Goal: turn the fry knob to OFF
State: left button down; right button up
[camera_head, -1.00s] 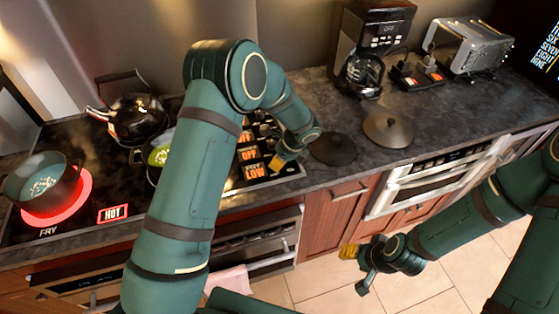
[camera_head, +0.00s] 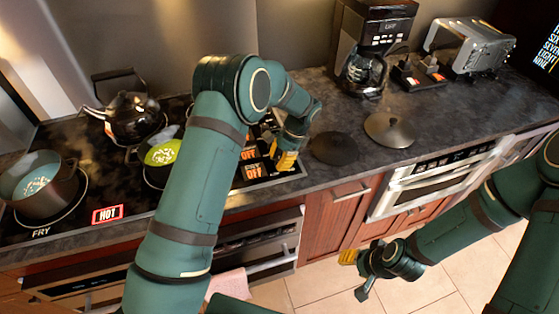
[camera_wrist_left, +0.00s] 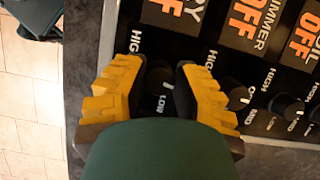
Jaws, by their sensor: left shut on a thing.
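The fry knob (camera_wrist_left: 158,78) is a black knob between the yellow fingers of my left gripper (camera_wrist_left: 155,85) in the left wrist view. That gripper is shut on it. Above it an orange display (camera_wrist_left: 172,12), partly cut off, reads OFF. In the head view my left gripper (camera_head: 285,160) is at the front right of the stove's control panel, and the knob is hidden. The fry burner, under the pot (camera_head: 45,190) at the left, is dark. My right gripper (camera_head: 350,255) hangs in front of the cabinets, away from the stove; its finger opening is unclear.
More knobs (camera_wrist_left: 238,95) stand beside the fry knob, under displays reading OFF. A kettle (camera_head: 130,118) and a pan (camera_head: 160,155) stand on the stove. A HOT sign (camera_head: 108,214) is lit. Two dark lids (camera_head: 390,129) lie on the counter to the right.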

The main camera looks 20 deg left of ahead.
pick_arm(q)
jog(key=shift+s+f+n+g, duration=0.15)
jog(key=shift+n+g, duration=0.15)
jog(key=shift+n, duration=0.6)
jog(key=shift+h, duration=0.3)
jog(key=c, duration=0.7)
grip_release()
jog(key=v, duration=1.2)
